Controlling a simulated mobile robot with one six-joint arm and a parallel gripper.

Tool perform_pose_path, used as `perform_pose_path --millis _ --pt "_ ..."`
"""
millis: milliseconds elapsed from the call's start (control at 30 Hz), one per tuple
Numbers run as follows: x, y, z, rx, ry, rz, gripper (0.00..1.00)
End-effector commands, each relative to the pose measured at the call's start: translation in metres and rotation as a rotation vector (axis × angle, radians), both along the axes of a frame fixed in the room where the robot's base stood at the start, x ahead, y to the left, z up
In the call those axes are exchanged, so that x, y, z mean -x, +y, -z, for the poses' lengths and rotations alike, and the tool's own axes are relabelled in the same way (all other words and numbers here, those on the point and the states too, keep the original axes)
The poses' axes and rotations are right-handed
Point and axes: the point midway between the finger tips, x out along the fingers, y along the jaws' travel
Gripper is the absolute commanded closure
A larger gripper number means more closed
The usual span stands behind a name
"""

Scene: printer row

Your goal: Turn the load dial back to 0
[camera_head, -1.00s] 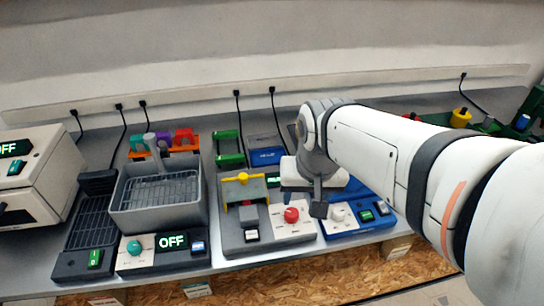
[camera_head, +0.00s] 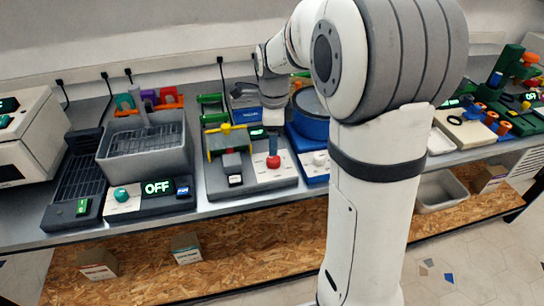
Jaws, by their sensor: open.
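A red dial (camera_head: 273,161) sits on the white panel (camera_head: 262,178) at the right of a grey station with a yellow-handled frame (camera_head: 227,138). Its markings are too small to read. A white dial (camera_head: 320,159) on the blue unit and a teal dial (camera_head: 121,195) on the basket unit also show. I cannot tell from lettering which is the load dial. My gripper (camera_head: 273,144) is open and points down just above and behind the red dial. Whether its fingers touch the dial is unclear, and the gap between them is not visible.
The basket unit (camera_head: 146,157) with a lit OFF display (camera_head: 158,187) stands left of the grey station. A blue round pot (camera_head: 311,122) stands close on the right. My arm hides the bench beyond it. Cartons (camera_head: 98,263) lie on the lower shelf.

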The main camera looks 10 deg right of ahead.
Motion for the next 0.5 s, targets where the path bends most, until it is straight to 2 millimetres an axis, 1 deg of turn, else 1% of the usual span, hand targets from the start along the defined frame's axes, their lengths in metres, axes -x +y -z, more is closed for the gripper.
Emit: perform_pose_path --millis 33,100,300,400,500 --pt "0.001 0.0 0.009 0.0 0.004 -0.001 0.43" --pt "0.001 0.0 0.021 0.0 0.005 -0.002 0.43" --pt "0.001 0.0 0.051 0.0 0.003 -0.003 0.43" --pt "0.001 0.001 0.059 -0.001 0.002 -0.004 0.43" --pt "0.001 0.001 0.062 0.0 0.001 -0.005 0.43"
